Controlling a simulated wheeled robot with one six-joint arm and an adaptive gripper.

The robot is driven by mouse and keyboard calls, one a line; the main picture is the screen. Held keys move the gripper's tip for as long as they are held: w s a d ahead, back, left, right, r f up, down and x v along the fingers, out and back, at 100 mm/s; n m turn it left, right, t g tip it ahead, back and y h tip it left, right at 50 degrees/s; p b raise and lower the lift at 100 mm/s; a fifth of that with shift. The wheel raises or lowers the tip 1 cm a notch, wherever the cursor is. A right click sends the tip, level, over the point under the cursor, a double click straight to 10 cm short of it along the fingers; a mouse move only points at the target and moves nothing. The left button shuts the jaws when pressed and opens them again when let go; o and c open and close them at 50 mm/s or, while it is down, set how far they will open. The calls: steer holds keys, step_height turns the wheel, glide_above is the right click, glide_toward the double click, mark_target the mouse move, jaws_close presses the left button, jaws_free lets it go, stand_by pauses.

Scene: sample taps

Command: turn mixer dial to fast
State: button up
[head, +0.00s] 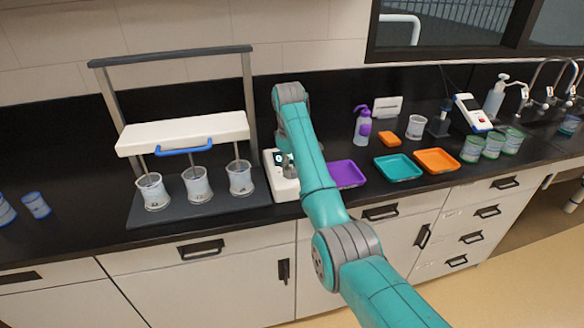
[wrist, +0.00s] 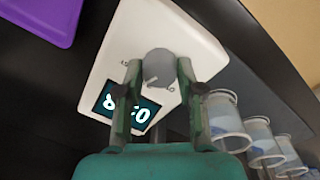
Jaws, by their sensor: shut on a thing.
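The white control box (head: 283,187) stands on the black counter just right of the stirring stand and is partly hidden by my arm. In the wrist view, the control box (wrist: 205,45) carries a round grey dial (wrist: 160,62) and a dark display (wrist: 125,107) with light characters that I cannot read surely. A pale pointer line shows on the dial's lower part, with small marks around it. My gripper (wrist: 159,70) is shut on the dial, one finger on each side. In the head view my gripper (head: 286,165) is at the box, mostly hidden.
The stirring stand (head: 160,213) holds several clear beakers (head: 196,186) under a white bar (head: 185,132) with a blue handle. Purple (head: 347,174), teal (head: 398,168) and orange (head: 437,160) trays lie right of the box.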

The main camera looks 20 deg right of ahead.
steer(key=m, duration=0.6)
steer(key=shift+f, duration=0.1)
stand_by(0.5)
steer(key=o, duration=1.1)
steer(key=shift+o, duration=0.2)
